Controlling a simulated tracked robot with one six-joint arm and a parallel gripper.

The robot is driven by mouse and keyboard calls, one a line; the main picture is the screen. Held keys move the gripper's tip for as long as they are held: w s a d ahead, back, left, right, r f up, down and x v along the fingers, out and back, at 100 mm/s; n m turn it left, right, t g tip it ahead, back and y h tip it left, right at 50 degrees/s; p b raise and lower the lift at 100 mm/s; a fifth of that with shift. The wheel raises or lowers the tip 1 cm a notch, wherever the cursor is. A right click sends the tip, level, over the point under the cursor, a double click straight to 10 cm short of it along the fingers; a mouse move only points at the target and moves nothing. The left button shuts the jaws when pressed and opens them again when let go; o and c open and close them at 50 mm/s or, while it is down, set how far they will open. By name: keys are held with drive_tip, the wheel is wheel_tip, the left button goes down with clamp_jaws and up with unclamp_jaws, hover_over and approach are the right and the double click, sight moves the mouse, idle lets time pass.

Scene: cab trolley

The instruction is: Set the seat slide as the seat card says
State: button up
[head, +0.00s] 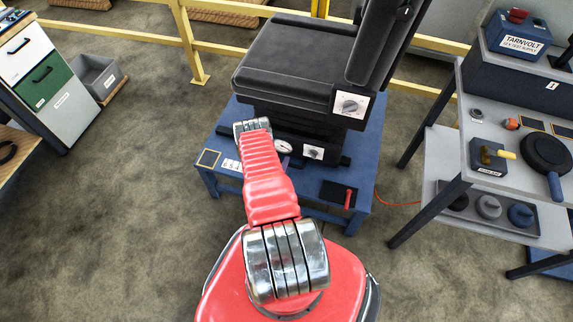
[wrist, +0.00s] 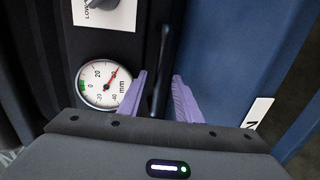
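The black seat (head: 295,60) stands on a blue platform (head: 345,165). In the wrist view, a thin dark bar (wrist: 158,92), which looks like the slide lever, stands between the purple fingers of my gripper (wrist: 160,75). The fingers are apart, with gaps visible beside the bar. A round gauge (wrist: 103,84) marked mm is left of the fingers; its red needle points up and right, past 20, away from the green band near 0. The gauge also shows in the head view (head: 284,147), where my arm mostly hides the gripper. I cannot read any seat card.
A knob plate (head: 313,152) is right of the gauge, and another knob (head: 350,105) is on the seat's side. A red-handled switch (head: 348,197) sits on the platform's front right. A grey bench (head: 440,155) stands right, drawers (head: 45,80) left.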

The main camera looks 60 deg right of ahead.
drive_tip(key=shift+w+d+f, duration=0.15)
drive_tip(key=shift+d, duration=0.55)
drive_tip(key=shift+c, duration=0.3)
clamp_jaws()
